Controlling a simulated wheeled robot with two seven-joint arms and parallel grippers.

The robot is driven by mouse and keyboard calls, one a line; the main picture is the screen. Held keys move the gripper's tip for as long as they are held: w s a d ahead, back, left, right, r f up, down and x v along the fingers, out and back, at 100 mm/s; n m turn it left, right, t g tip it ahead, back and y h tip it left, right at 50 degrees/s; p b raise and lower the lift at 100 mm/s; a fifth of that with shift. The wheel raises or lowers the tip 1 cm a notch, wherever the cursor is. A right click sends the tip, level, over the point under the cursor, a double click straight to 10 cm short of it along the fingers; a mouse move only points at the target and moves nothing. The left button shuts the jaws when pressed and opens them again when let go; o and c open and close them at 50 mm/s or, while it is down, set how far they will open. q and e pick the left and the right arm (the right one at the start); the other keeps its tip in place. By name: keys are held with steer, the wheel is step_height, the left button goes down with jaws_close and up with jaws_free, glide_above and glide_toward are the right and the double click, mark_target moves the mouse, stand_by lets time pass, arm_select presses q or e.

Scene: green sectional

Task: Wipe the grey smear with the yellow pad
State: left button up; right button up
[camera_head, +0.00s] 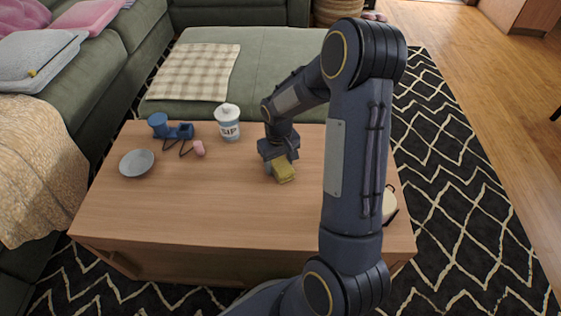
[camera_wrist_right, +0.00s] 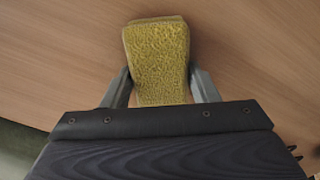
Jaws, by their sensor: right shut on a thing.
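The yellow pad (camera_head: 284,171) is at the middle of the wooden coffee table (camera_head: 200,215). My right gripper (camera_head: 277,160) is shut on it. In the right wrist view the yellow pad (camera_wrist_right: 158,60) sits between the two grey fingers, with its textured face showing. I cannot tell whether the pad touches the tabletop. No grey smear shows in either view; my right arm covers part of the table's right side. My left gripper is not in view.
A whitish object (camera_head: 389,205) shows partly behind my arm. The table's front middle is clear.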

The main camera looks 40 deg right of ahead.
step_height(320, 180, up, 4)
steer(key=shift+f+p, duration=0.25)
steer(key=shift+p, duration=0.95)
steer(key=shift+r+p, duration=1.9)
steer(key=shift+r, duration=0.4)
